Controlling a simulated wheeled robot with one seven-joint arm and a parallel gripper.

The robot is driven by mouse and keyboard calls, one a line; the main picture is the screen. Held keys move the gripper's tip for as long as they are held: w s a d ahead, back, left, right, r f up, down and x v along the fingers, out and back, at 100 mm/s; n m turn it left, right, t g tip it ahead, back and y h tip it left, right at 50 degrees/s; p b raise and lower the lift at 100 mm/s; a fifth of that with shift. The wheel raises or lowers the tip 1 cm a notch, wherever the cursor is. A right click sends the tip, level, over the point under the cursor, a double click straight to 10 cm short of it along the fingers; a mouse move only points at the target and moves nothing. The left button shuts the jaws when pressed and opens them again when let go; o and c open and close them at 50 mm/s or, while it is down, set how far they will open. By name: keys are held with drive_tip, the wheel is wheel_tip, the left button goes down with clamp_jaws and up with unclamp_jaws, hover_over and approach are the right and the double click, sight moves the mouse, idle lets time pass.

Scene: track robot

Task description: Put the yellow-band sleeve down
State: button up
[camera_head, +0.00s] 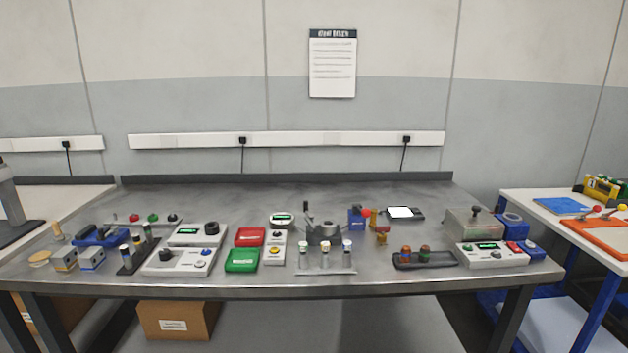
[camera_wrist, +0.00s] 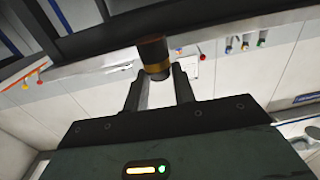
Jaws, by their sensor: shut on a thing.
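The yellow-band sleeve (camera_wrist: 153,55) is a short dark brown cylinder with a yellow-gold band near its lower end in the wrist view. My gripper (camera_wrist: 160,78) is shut on it, and the two dark fingers hold it at the banded end. The sleeve appears clear of any surface, though what lies beyond its upper end is dark and hard to read. Neither my gripper nor this sleeve shows in the head view.
The steel bench (camera_head: 390,288) is crowded along its front with devices. A rack of several pieces (camera_head: 326,270) stands left of the tray, and a grey box (camera_head: 474,222) with a knob stands behind right. The back of the bench (camera_head: 220,195) is mostly bare.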

drive_tip(key=shift+s+a+r+m+h, duration=0.35)
drive_tip(key=shift+a+r+m+h, duration=0.15)
drive_tip(key=shift+a+h, duration=0.25)
drive_tip(key=shift+d+f, duration=0.1)
drive_tip(key=shift+d, duration=0.05)
